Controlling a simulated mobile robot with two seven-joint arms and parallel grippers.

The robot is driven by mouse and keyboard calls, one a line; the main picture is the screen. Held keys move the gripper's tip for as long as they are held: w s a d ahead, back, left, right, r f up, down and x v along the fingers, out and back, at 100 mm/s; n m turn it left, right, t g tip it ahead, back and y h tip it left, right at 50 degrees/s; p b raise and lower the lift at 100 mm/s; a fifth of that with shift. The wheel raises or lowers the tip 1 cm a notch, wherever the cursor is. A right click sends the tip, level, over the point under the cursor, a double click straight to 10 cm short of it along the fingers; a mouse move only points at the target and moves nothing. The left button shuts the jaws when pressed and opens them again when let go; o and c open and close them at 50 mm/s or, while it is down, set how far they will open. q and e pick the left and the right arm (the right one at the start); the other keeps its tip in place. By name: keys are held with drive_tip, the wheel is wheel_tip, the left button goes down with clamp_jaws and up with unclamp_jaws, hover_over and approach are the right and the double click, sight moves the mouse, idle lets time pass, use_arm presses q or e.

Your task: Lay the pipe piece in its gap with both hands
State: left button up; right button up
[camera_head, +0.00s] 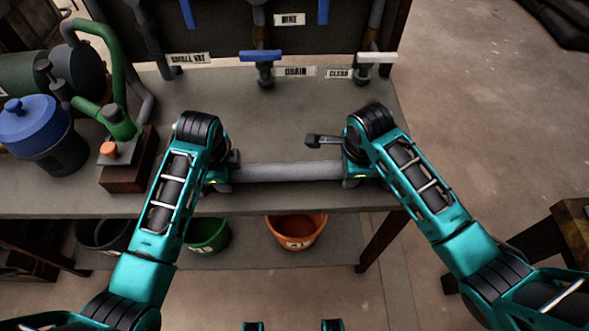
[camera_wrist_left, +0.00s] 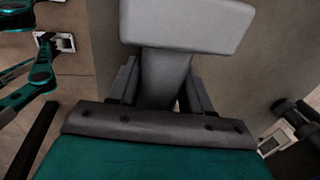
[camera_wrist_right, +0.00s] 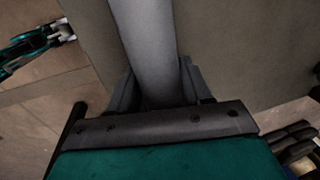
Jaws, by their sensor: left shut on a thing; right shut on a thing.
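The pipe piece (camera_head: 287,171) is a straight grey tube held level, running left to right near the table's front edge. My left gripper (camera_head: 221,179) is shut on its left part, and my right gripper (camera_head: 353,177) is shut on its right part. In the left wrist view the pipe piece (camera_wrist_left: 163,75) lies between the fingers, with a wider pale grey end beyond them. In the right wrist view the tube (camera_wrist_right: 150,45) runs between the fingers. I cannot tell if it touches the table. The gap cannot be made out.
The table (camera_head: 300,110) is bare behind the pipe. At its back are a blue-handled valve (camera_head: 263,57), a white-handled valve (camera_head: 377,58) and labels. A blue-lidded vessel (camera_head: 40,130) and a green pump (camera_head: 118,122) stand left. Orange (camera_head: 296,232) and green (camera_head: 208,235) buckets sit below.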

use_arm(q)
clamp_jaws()
use_arm(e)
drive_tip(key=shift+r, duration=0.1)
clamp_jaws()
use_arm(q)
drive_tip(key=shift+r, duration=0.1)
